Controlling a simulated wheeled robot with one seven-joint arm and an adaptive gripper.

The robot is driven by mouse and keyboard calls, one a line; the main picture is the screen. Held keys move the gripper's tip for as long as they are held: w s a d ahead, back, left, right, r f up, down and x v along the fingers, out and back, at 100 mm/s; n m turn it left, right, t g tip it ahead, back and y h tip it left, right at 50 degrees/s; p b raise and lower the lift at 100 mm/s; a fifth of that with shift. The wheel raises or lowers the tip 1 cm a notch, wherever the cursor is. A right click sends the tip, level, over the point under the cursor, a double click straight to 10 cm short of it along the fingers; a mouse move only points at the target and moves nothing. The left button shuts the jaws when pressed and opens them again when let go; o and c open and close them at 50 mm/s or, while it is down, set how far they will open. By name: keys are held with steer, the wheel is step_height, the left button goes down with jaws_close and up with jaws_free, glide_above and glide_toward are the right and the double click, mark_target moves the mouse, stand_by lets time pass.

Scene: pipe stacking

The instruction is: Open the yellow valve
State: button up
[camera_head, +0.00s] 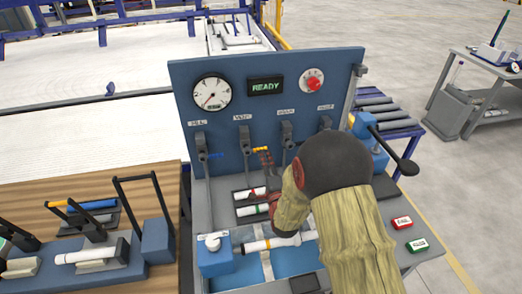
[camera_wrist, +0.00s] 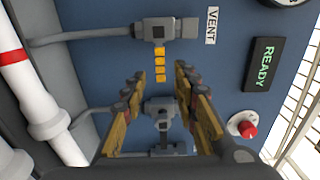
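The yellow valve handle (camera_head: 247,154) sticks out sideways from the valve body under the VENT label (camera_head: 243,117) on the blue panel. In the wrist view the yellow handle (camera_wrist: 160,66) runs down from the grey valve body (camera_wrist: 158,30), just beyond my fingertips. My gripper (camera_wrist: 158,82) is open and empty, with a finger on each side of the line to the handle. No contact with the handle shows. In the head view my gripper (camera_head: 265,160) is just right of the handle, and my arm hides part of the lower panel.
A blue-handled valve (camera_head: 213,156) sits left, and another grey valve (camera_head: 287,134) right. The panel has a gauge (camera_head: 212,92), a READY display (camera_head: 265,87) and a red knob (camera_head: 313,80). White pipes (camera_head: 271,243) lie below. A wooden table (camera_head: 95,178) stands left.

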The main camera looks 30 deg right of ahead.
mark_target(261, 148)
steer(key=b+x, duration=0.1)
steer(key=x, duration=0.5)
steer(key=shift+w, duration=0.3)
steer(key=shift+c, duration=1)
jaws_close()
